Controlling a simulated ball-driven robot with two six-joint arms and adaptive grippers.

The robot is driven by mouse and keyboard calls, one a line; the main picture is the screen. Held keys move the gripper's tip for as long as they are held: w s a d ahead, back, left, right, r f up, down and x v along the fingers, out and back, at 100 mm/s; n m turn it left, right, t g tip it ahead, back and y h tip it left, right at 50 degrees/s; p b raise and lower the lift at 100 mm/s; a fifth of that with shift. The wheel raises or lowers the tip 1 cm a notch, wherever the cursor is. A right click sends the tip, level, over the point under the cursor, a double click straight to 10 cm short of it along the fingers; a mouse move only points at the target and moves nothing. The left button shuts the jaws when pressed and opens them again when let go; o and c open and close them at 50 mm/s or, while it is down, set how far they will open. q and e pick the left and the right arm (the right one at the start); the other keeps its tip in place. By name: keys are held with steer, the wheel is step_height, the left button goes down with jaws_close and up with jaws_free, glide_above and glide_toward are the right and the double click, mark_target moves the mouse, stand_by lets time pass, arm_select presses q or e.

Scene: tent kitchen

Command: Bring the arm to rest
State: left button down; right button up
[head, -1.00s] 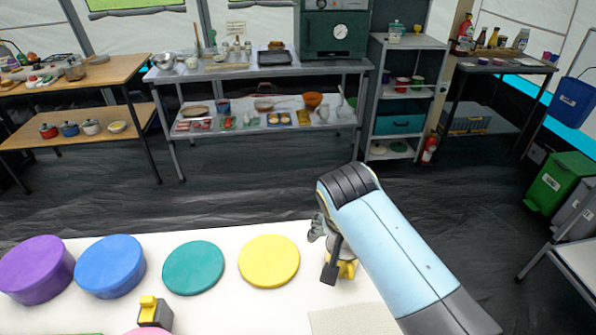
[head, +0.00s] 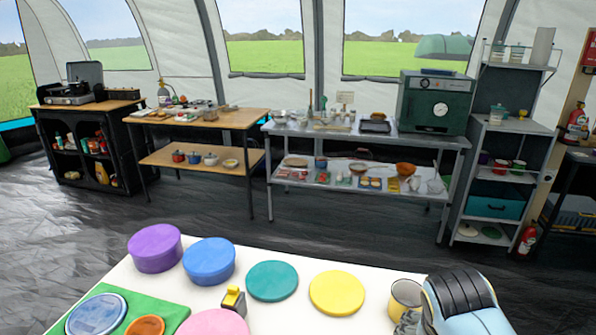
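My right arm comes in at the lower right of the head view, and its black wrist joint hides most of the gripper. A small part of my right gripper (head: 407,322) shows at the bottom edge, just below a yellow mug (head: 405,292). Whether it touches the mug, or is open or shut, I cannot tell. The mug stands upright on the white table (head: 300,318) and looks empty. My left gripper is not in view.
Purple (head: 154,248), blue (head: 209,261), teal (head: 272,281), yellow (head: 337,292) and pink (head: 213,323) round pieces lie on the table. A green board (head: 165,311) is at the front left, a small yellow-and-grey object (head: 233,300) mid-table. Dark floor (head: 330,226) lies clear beyond.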

steer(key=s+d+r+n+y, duration=0.15)
steer(key=s+r+n, duration=0.35)
steer(key=s, duration=0.5)
steer(key=s+d+r+n+y, duration=0.15)
steer(key=s+r+n, duration=0.25)
steer(key=s+r, duration=0.5)
steer(key=s+d+f+g+h+b, duration=0.2)
steer(key=f+b, duration=0.7)
steer(key=f, duration=2.6)
arm_select(q)
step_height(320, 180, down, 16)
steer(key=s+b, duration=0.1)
steer(key=b, duration=0.6)
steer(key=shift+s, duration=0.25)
arm_select(e)
steer(key=s+d+f, duration=0.1)
steer(key=s+f, duration=0.9)
steer(key=f, duration=0.2)
steer(key=s+d+f+y, duration=0.1)
steer(key=s+f, duration=0.9)
steer(key=f, duration=0.2)
steer(key=shift+f+m+g, duration=0.3)
steer(key=shift+f+m, duration=0.05)
steer(key=shift+m, duration=0.05)
